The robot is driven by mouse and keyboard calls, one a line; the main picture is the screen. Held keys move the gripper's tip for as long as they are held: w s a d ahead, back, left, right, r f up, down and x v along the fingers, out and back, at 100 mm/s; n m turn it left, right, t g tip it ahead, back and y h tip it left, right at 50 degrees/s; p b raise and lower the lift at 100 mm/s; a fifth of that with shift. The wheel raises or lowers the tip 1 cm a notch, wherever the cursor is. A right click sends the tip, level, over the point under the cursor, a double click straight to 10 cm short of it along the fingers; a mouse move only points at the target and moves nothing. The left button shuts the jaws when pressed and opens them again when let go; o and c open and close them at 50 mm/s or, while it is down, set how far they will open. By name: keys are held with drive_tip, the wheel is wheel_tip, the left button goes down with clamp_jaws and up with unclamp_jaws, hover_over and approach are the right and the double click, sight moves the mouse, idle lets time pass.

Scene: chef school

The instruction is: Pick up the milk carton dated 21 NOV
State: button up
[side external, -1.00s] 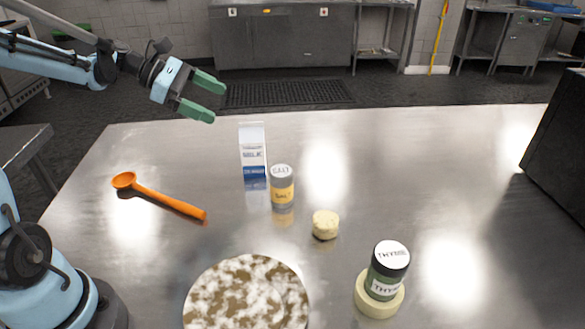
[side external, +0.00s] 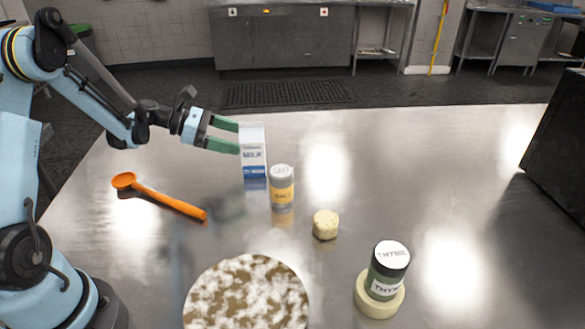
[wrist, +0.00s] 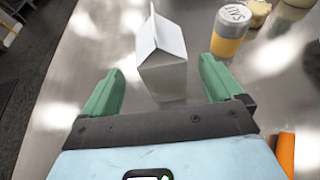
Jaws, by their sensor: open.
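One milk carton (side external: 253,152) stands upright on the metal table, white with a blue lower band and the word MILK. Its date is too small to read in the side view. In the wrist view the carton (wrist: 163,60) shows its gabled top and a plain pale side, just ahead of and between the fingertips. My gripper (side external: 238,137) has green fingers, is open, and is level beside the carton's left side. In the wrist view my gripper (wrist: 160,85) is empty, and I cannot tell whether a finger touches the carton.
A salt shaker (side external: 282,188) stands close to the carton's right front. An orange spoon (side external: 160,197) lies at left. A small yellowish cylinder (side external: 325,225), a thyme jar (side external: 386,272) on a pale disc (side external: 366,298), and a mottled round board (side external: 246,295) are nearer. A dark box (side external: 560,130) stands at right.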

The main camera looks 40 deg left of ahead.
sight(253, 143)
drive_tip(key=shift+x, duration=2.95)
drive_tip(key=shift+s+d, duration=0.1)
drive_tip(key=shift+c, duration=0.2)
drive_tip(key=c, duration=1.3)
drive_tip(key=shift+c, duration=0.2)
